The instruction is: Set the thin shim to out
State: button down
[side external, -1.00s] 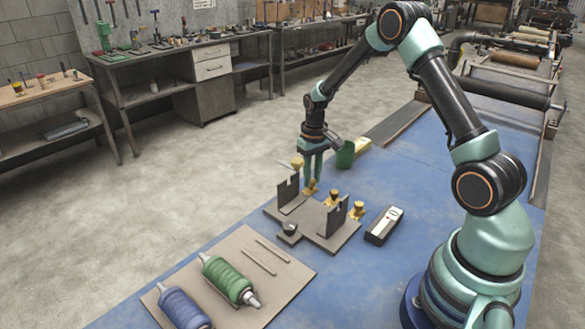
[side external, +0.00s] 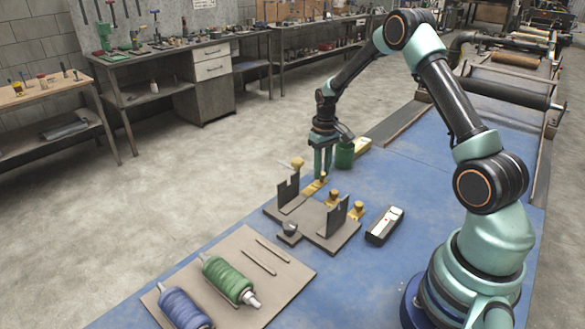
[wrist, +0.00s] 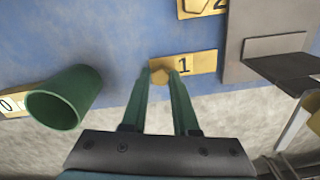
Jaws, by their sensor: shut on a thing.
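A brass plate marked 1 (wrist: 200,62), seemingly one of the shims, sticks out from the grey fixture's edge. In the side view this brass piece (side external: 314,187) lies at the fixture's far corner. My gripper (wrist: 160,70) is shut on a small brass knob at the plate's end; it also shows in the side view (side external: 323,174). Another brass plate, marked 2 (wrist: 203,7), is cut off at the top of the wrist view. In the side view, two more brass pieces with knobs (side external: 333,198) (side external: 358,209) sit along the same edge. No marking tells which shim is thin.
The grey fixture (side external: 322,238) carries two notched uprights. A green cup (wrist: 62,100) stands near my gripper, partly over a plate marked 0 (wrist: 10,105). A black and white meter (side external: 385,225) lies right of the fixture.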

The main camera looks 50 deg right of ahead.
aim_at(323, 173)
jog(key=c, duration=0.7)
grip_release()
jog(key=shift+d, duration=0.2)
jog(key=shift+o, duration=0.2)
notch_tip(323, 173, up, 12)
jog(key=shift+r, duration=0.15)
jog(key=s+a+r+n+t, duration=0.15)
jog(key=s+a+r, duration=0.25)
jog(key=a+r, duration=0.55)
jog(key=s+a+r+n+t, duration=0.1)
jog(key=s+a+t, duration=0.3)
jog(key=s+a, duration=0.6)
jog(key=shift+s+a+r, duration=0.15)
jog(key=shift+s+a, duration=0.1)
jog(key=shift+s, duration=0.25)
